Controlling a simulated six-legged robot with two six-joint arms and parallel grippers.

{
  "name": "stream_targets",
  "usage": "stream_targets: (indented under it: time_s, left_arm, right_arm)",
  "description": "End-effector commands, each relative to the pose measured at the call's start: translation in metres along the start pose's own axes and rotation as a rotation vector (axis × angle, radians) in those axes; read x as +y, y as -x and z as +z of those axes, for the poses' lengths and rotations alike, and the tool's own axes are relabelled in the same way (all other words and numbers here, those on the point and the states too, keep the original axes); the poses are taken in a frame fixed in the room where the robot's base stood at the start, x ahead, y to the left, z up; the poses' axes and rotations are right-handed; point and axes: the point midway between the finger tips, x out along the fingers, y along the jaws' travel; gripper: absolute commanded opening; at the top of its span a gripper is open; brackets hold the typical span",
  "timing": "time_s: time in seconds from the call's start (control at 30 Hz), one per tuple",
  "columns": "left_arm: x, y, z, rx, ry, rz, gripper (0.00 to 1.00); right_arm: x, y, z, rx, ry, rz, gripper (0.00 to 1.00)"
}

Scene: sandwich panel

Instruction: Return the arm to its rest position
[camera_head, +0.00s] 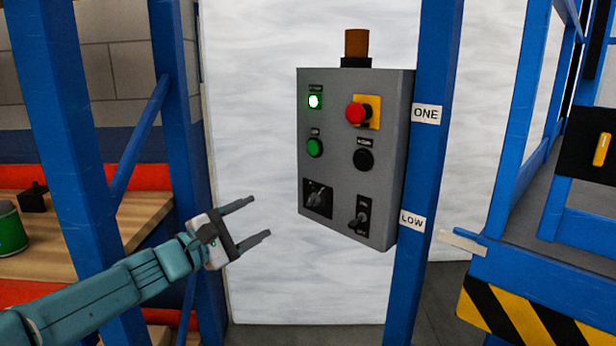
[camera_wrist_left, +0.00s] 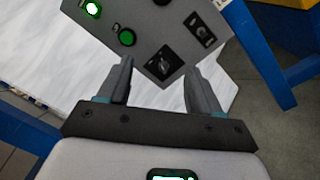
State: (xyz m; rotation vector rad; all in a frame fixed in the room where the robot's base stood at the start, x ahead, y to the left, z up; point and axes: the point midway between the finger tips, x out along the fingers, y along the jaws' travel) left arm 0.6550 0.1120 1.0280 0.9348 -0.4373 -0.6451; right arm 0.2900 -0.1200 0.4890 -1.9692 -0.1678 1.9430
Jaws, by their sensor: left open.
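My left gripper (camera_head: 262,220) comes in from the lower left in the head view. Its two dark fingers are apart with nothing between them, and they point right toward the grey control panel (camera_head: 383,185). A clear gap lies between the fingertips and the panel's lower left edge. The left wrist view also shows the open gripper (camera_wrist_left: 157,85), with the panel (camera_wrist_left: 190,38) beyond its fingertips. The panel carries a lit green-white lamp (camera_head: 314,101), a green button (camera_head: 315,147), a red button on yellow (camera_head: 356,112), a black button (camera_head: 363,159), a rotary switch (camera_head: 317,197) and a toggle switch (camera_head: 360,216). My right gripper is not in view.
Blue posts stand left (camera_head: 180,110) and right (camera_head: 423,170) of the panel. A wooden shelf (camera_head: 145,215) with a green can (camera_head: 10,230) lies at the left. An amber beacon (camera_head: 356,45) tops the panel. A striped barrier (camera_head: 530,310) is at lower right.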

Motion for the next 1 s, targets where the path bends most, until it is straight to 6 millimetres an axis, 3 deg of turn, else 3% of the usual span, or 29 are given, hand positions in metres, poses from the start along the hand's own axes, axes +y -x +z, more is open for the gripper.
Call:
stream_targets:
  time_s: [0.07,0.27,0.57,0.67,0.77,0.87,1.0]
  left_arm:
    - [0.000,0.000,0.000,0.000,0.000,0.000,0.64]
    - [-0.047,-0.002,-0.029,0.062,-0.010,-0.104,0.64]
    - [-0.143,0.010,-0.077,0.171,-0.051,-0.318,0.64]
    - [-0.189,0.021,-0.098,0.215,-0.075,-0.422,0.64]
    - [-0.250,0.043,-0.122,0.263,-0.114,-0.564,0.64]
    - [-0.324,0.076,-0.147,0.304,-0.177,-0.744,0.64]
    - [-0.424,0.138,-0.172,0.315,-0.300,-1.003,0.64]
  right_arm:
    - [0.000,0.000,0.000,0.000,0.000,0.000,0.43]
    - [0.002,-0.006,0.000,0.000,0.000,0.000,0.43]
    - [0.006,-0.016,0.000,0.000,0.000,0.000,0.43]
    - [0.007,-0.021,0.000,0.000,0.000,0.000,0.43]
    - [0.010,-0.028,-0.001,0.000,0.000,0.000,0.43]
    - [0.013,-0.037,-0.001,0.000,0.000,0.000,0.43]
    - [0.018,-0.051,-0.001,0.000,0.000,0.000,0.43]
